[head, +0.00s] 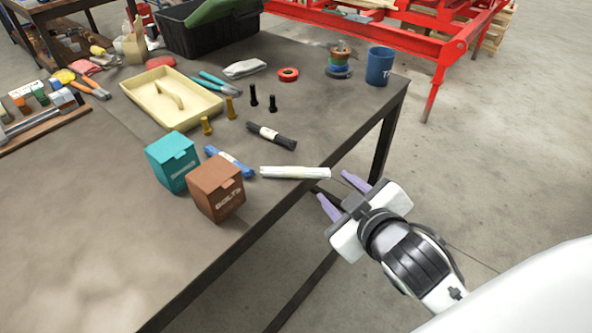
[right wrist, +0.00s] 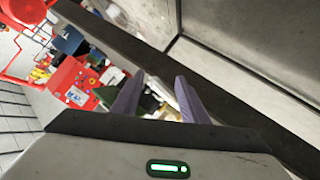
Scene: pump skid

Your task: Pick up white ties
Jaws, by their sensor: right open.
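The white ties (head: 295,172) are a thin pale bundle lying flat on the dark workbench (head: 330,110), close to its right edge. My right gripper (head: 332,185) is open and empty, just beyond that edge. Its two purple fingers point toward the right end of the bundle and are apart from it. In the right wrist view my open fingers (right wrist: 159,76) show nothing between them that I can make out as the ties. My left gripper is in neither view.
Left of the ties lie a blue bundle (head: 229,161), a brown bolts box (head: 216,187) and a teal box (head: 173,162). A black bundle (head: 271,135) lies behind them. A blue mug (head: 380,66) stands at the far corner. The front bench top is clear.

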